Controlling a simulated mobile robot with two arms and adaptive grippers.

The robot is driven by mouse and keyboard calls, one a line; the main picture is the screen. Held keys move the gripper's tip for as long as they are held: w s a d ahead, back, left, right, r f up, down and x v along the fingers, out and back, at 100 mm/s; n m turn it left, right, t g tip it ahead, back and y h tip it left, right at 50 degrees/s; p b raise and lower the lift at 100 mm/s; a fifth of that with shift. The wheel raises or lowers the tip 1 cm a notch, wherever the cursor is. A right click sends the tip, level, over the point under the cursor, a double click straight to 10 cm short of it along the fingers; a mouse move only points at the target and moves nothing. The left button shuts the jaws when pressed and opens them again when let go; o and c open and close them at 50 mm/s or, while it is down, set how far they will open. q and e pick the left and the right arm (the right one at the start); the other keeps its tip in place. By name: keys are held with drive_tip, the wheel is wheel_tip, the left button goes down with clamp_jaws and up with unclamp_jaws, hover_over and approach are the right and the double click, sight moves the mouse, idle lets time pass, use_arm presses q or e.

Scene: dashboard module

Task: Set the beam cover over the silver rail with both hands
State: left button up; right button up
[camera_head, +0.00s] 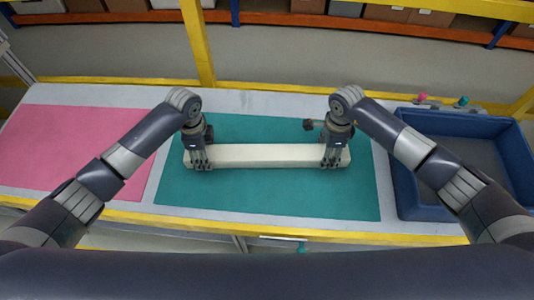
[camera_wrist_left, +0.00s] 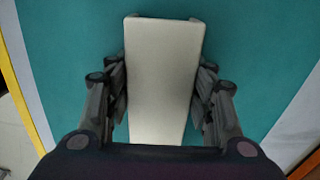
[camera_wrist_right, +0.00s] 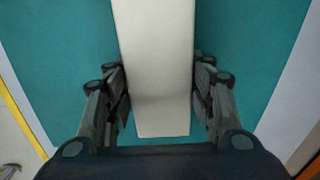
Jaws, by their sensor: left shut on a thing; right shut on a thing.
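A long cream-white beam cover (camera_head: 265,155) lies crosswise over the teal mat (camera_head: 270,200) in the head view. My left gripper (camera_head: 198,162) is shut on the cover near its left end. In the left wrist view the cover (camera_wrist_left: 162,75) runs between the two fingers. My right gripper (camera_head: 335,160) is shut on it near its right end. The cover (camera_wrist_right: 157,70) also runs between the fingers in the right wrist view. The silver rail cannot be made out; it may be hidden under the cover. Whether the cover touches anything below is unclear.
A pink mat (camera_head: 65,150) lies on the table to the left. A blue bin (camera_head: 407,190) stands at the right, with small pink and teal knobs (camera_head: 462,101) behind it. A yellow post (camera_head: 198,45) rises at the back edge. The teal mat's front is clear.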

use_arm(q)
drive_tip(key=shift+r, duration=0.2)
use_arm(e)
drive_tip(key=shift+r, duration=0.2)
